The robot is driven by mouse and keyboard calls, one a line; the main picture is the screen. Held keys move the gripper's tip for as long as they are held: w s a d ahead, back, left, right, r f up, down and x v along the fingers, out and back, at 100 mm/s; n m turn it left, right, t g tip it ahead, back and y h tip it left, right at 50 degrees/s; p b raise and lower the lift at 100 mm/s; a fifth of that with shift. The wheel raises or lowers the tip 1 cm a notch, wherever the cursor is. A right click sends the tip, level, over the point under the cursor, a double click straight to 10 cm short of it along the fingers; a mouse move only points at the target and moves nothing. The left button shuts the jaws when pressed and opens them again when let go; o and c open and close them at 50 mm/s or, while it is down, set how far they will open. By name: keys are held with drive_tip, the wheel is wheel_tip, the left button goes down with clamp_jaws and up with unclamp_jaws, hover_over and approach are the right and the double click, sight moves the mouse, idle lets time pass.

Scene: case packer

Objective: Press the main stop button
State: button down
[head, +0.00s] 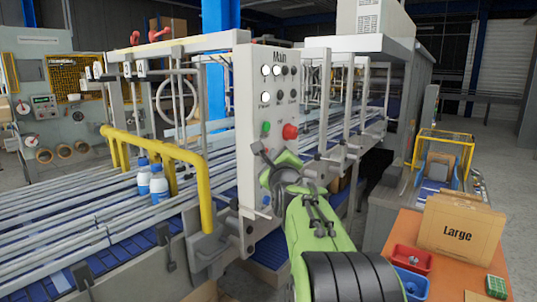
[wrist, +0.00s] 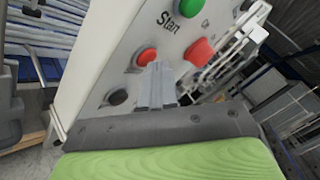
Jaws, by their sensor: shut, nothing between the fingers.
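The control panel (head: 262,80), labelled "Main", stands upright in the middle of the head view, with a green button (head: 265,128) and a large red button (head: 290,131) low on its face. In the wrist view a smaller red button (wrist: 146,57) sits below the word "Start" and the green button (wrist: 191,6). The large red button (wrist: 200,50) is to its right. My gripper (head: 257,149) is shut and empty at the panel's lower face. In the wrist view its fingertips (wrist: 157,68) overlap the smaller red button's lower right edge; I cannot tell whether they touch it.
A dark round control (wrist: 118,97) is left of the fingers. An orange table (head: 400,245) with a box marked "Large" (head: 458,228) and bins (head: 410,260) stands at right.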

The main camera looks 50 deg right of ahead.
drive_tip(key=shift+s+b, duration=0.4)
drive_tip(key=shift+s, duration=0.45)
drive_tip(key=s, duration=0.1)
drive_tip(key=s+b, duration=0.1)
drive_tip(key=s, duration=0.3)
drive_tip(key=shift+d, duration=0.25)
idle(0.4)
